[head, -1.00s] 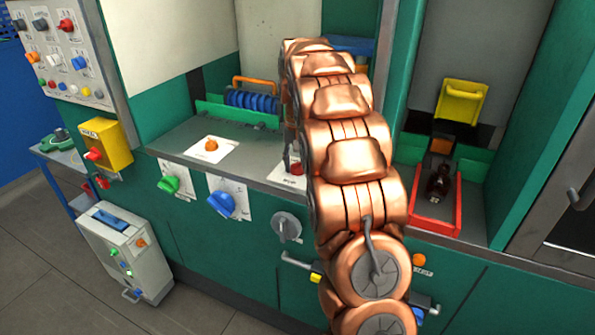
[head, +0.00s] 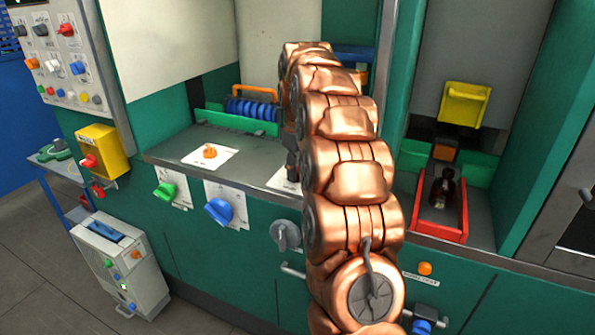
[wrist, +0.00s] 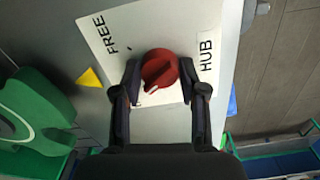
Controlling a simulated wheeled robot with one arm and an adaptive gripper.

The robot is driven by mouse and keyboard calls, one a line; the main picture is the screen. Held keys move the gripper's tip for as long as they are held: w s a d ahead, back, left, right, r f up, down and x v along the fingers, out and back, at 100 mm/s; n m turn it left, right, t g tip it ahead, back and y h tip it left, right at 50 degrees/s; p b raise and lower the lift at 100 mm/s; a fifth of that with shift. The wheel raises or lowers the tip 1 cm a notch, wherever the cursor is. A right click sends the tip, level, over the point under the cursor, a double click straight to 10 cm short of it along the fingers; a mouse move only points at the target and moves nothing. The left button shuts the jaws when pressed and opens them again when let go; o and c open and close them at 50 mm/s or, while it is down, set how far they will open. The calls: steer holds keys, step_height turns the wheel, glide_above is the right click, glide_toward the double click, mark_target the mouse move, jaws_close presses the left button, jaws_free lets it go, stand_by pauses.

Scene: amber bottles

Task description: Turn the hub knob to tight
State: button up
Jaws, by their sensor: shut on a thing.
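The hub knob (wrist: 160,70) is red and round with a raised grip bar. It stands on a white plate (wrist: 125,25) printed FREE and HUB in the wrist view. A small white mark on the knob points to the lower left of that view, away from the word FREE. My gripper (wrist: 159,74) has one dark finger on each side of the knob and is shut on it. The plate's lower lettering is mostly hidden by the fingers. In the head view my gripper (head: 292,160) is at the counter's front, and the knob is hidden behind it and my copper arm.
An orange knob (head: 210,151) sits on the counter (head: 165,150) to the left. Green (head: 165,190), blue (head: 219,210) and grey (head: 285,235) knobs are on the front panel below. A red tray (head: 440,228) holding a dark bottle (head: 443,187) stands to the right.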

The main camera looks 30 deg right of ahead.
mark_target(298, 169)
steer(key=shift+n, duration=1)
steer(key=o, duration=1.1)
steer(key=shift+o, duration=0.2)
steer(key=shift+w+r, duration=0.1)
steer(key=shift+r, duration=3.7)
